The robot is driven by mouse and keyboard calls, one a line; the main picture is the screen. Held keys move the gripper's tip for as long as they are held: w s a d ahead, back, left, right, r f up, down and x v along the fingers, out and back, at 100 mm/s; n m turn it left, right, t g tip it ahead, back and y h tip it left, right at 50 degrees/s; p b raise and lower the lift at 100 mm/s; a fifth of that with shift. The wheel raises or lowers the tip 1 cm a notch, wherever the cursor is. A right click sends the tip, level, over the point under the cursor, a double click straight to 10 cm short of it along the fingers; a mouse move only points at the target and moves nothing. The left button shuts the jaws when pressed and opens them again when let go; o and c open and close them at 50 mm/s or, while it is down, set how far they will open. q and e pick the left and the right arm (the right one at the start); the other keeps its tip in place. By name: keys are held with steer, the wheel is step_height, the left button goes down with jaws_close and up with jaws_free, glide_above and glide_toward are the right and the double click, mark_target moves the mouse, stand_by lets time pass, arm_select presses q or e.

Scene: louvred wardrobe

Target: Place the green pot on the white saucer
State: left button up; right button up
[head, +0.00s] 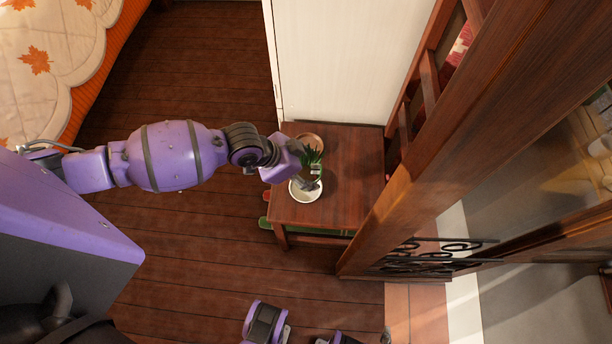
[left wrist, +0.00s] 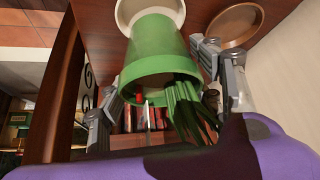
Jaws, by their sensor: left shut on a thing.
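The green pot (left wrist: 152,48) holds a spiky green plant (left wrist: 188,112), which also shows in the head view (head: 312,156). My left gripper (head: 309,177) is shut on the pot, with a finger at either side of it in the left wrist view (left wrist: 160,85). The white saucer (head: 304,194) lies on the small wooden table. In the left wrist view the saucer (left wrist: 126,12) shows behind the pot's base. I cannot tell whether pot and saucer touch. In the head view the gripper hides most of the pot.
A brown saucer (head: 309,138) lies on the table (head: 352,180) near its back edge. A white cabinet side (head: 345,60) stands behind the table, and a wooden post (head: 450,150) rises at its right. The table's right part is clear.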

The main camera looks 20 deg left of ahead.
mark_target(301, 175)
arm_select(q)
steer(key=shift+f+b, duration=0.3)
steer(key=shift+f, duration=1.4)
steer(key=shift+f, duration=0.1)
steer(key=o, duration=1.6)
steer(key=shift+f, duration=0.1)
steer(key=shift+r, duration=0.25)
steer(key=p+v, duration=0.2)
steer(key=v, duration=1)
